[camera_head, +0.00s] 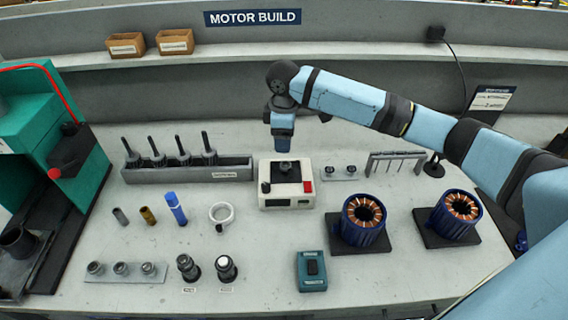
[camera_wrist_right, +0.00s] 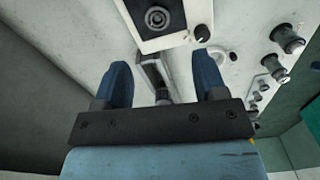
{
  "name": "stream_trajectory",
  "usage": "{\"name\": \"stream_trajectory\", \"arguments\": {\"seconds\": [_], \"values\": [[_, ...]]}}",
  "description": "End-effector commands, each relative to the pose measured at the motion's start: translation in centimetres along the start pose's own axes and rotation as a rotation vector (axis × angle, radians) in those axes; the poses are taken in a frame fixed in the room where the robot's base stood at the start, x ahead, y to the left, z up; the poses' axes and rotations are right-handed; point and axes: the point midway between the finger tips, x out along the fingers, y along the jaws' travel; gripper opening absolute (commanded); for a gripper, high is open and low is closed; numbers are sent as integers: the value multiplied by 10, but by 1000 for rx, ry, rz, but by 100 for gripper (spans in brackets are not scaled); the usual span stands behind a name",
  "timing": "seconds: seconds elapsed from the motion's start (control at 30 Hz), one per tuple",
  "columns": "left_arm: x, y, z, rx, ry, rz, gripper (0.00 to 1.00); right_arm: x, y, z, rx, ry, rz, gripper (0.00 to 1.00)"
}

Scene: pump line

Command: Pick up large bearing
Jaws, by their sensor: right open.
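A ring-shaped metal part (camera_wrist_right: 157,17), which looks like the large bearing, sits on the top of a white bench unit (camera_wrist_right: 180,40) at the top of the wrist view. In the head view, a dark piece (camera_head: 285,168) shows on that white unit (camera_head: 290,203), with its red button at the right; the ring itself is hard to make out there. My right gripper (camera_head: 283,148) points down just above and behind the unit. In the wrist view its two blue fingers (camera_wrist_right: 162,68) are spread apart with nothing held between them. My left gripper is not in view.
A grey rack (camera_head: 190,174) with several upright shafts stands left of the unit. Small round parts on a plate (camera_head: 338,174) stand to its right. Two copper-wound stators (camera_head: 364,225) stand front right. A green press (camera_head: 40,120) is at far left.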

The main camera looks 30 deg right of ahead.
Motion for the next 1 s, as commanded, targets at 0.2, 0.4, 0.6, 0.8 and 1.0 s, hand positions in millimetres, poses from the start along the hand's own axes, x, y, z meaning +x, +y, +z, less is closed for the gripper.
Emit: {"name": "stream_trajectory", "arguments": {"seconds": [0.2,0.4,0.6,0.8,1.0], "values": [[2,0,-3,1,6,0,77,35,0,0,-1,0,-1,65],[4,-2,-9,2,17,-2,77,48,0,0,0,0,0,65],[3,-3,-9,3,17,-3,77,79,2,1,0,0,-1,65],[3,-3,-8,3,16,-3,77,94,2,1,-1,1,2,65],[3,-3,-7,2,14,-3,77,94,2,1,-1,1,2,63]]}}
